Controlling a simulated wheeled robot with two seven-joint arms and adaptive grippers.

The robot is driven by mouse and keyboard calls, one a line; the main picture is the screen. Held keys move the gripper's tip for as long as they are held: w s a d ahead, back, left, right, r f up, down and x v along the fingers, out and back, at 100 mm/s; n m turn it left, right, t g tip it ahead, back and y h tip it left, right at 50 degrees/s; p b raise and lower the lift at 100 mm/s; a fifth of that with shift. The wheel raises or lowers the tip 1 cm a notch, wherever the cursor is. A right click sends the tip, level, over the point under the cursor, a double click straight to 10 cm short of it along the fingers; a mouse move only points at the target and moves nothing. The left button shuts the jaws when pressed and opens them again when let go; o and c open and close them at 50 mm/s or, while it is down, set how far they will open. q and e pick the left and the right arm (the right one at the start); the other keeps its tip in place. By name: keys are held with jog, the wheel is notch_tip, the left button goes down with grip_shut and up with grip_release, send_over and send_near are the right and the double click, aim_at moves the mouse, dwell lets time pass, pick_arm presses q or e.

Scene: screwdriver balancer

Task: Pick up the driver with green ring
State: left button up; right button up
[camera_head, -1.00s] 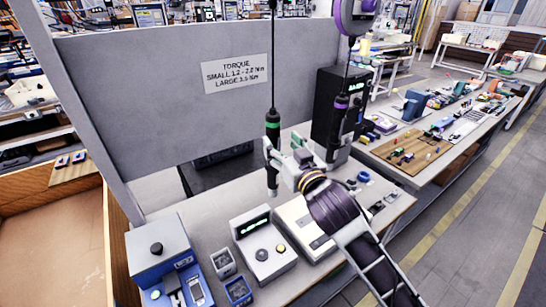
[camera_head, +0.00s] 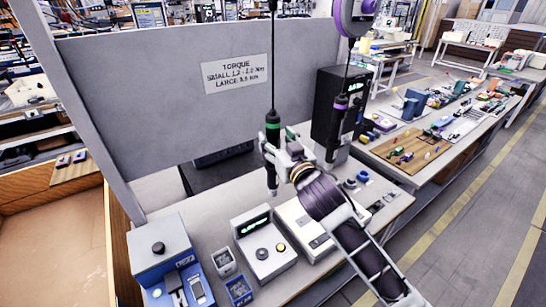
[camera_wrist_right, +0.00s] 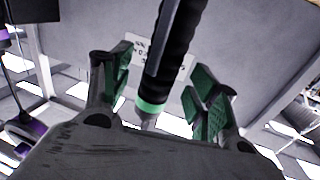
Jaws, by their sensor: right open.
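The driver with the green ring (camera_head: 273,124) hangs upright on a dark cable in front of the grey panel. In the right wrist view its dark body (camera_wrist_right: 178,50) and green ring (camera_wrist_right: 150,106) show between and beyond the finger pads. My right gripper (camera_head: 268,150) is at the driver, just below its green ring, and overlaps it in the head view. In the right wrist view the two green-padded fingers (camera_wrist_right: 165,85) are apart, with a gap on either side of the driver. A second driver with a purple ring (camera_head: 340,103) hangs to the right. My left gripper is not seen.
A grey panel (camera_head: 160,90) with a torque label stands behind. The bench below holds a blue box (camera_head: 160,250), a device with a green display (camera_head: 262,250) and small bins. A black unit (camera_head: 328,100) stands behind the purple-ringed driver.

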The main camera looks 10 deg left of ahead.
jog(key=shift+p+x, duration=0.3)
jog(key=shift+x, duration=1.1)
grip_shut()
jog(key=shift+r, duration=0.1)
